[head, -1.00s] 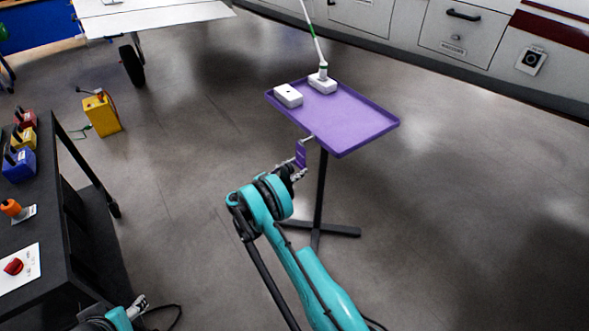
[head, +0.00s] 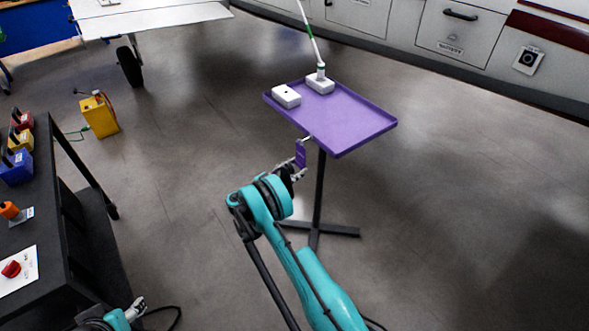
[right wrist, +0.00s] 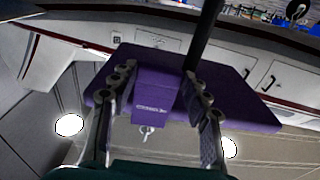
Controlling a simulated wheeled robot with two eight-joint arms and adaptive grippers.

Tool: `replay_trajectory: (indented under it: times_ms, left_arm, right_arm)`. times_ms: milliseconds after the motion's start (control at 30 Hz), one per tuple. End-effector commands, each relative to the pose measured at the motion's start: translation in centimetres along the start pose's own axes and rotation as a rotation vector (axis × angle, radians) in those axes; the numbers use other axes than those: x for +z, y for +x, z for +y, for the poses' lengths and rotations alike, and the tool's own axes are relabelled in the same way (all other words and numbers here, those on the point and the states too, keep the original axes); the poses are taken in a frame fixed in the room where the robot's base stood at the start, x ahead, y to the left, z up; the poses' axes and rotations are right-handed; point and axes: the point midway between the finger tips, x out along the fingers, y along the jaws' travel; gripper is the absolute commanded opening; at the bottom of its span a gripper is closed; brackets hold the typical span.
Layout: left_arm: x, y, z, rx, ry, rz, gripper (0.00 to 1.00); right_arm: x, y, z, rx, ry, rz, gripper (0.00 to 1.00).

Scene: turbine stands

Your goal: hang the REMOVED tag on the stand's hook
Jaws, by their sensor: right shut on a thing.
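The purple REMOVED tag (head: 300,153) is upright at the front-left edge of the purple stand's tray (head: 345,125). My right gripper (head: 295,171) is shut on the tag from below. In the right wrist view the tag (right wrist: 153,98) with its white lettering lies between the two fingers (right wrist: 158,105). The metal hook (head: 307,139) juts from the tray edge at the tag's top; a metal hook end (right wrist: 147,132) also shows beyond the tag in the wrist view. I cannot tell whether it passes through the tag's hole. My left gripper (head: 137,309) is low at the left, its fingers too small to read.
Two white blocks (head: 287,96) sit on the tray, one bearing a white rod. The stand's dark post (head: 319,195) and feet are just right of my right arm. A dark cart (head: 75,195) with colored items stands left. Floor to the right is clear.

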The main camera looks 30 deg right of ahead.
Motion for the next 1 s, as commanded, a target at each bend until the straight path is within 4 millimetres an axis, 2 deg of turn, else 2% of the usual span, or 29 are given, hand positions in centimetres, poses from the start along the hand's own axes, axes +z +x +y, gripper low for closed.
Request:
replay_trajectory:
  times_ms: [367, 400, 500, 700, 767, 1000]
  left_arm:
    - [0.0, 0.0, 0.0, 0.0, 0.0, 0.0, 0.57]
    - [0.0, 0.0, 0.0, 0.0, 0.0, 0.0, 0.57]
    - [0.0, 0.0, 0.0, 0.0, 0.0, 0.0, 0.57]
    - [0.0, 0.0, 0.0, 0.0, 0.0, 0.0, 0.57]
    - [0.0, 0.0, 0.0, 0.0, 0.0, 0.0, 0.57]
    - [0.0, 0.0, 0.0, 0.0, 0.0, 0.0, 0.57]
  right_arm:
    - [0.02, 0.22, -0.01, 0.0, 0.0, 0.0, 0.0]
    - [0.02, 0.22, -0.01, 0.0, 0.0, 0.0, 0.5]
    - [0.02, 0.21, -0.02, -0.001, 0.0, 0.0, 0.71]
    - [0.02, 0.2, -0.02, -0.001, 0.0, 0.0, 0.71]
    - [0.02, 0.2, -0.02, -0.001, 0.0, 0.0, 0.78]
    - [0.02, 0.2, -0.02, -0.001, 0.0, 0.0, 0.78]
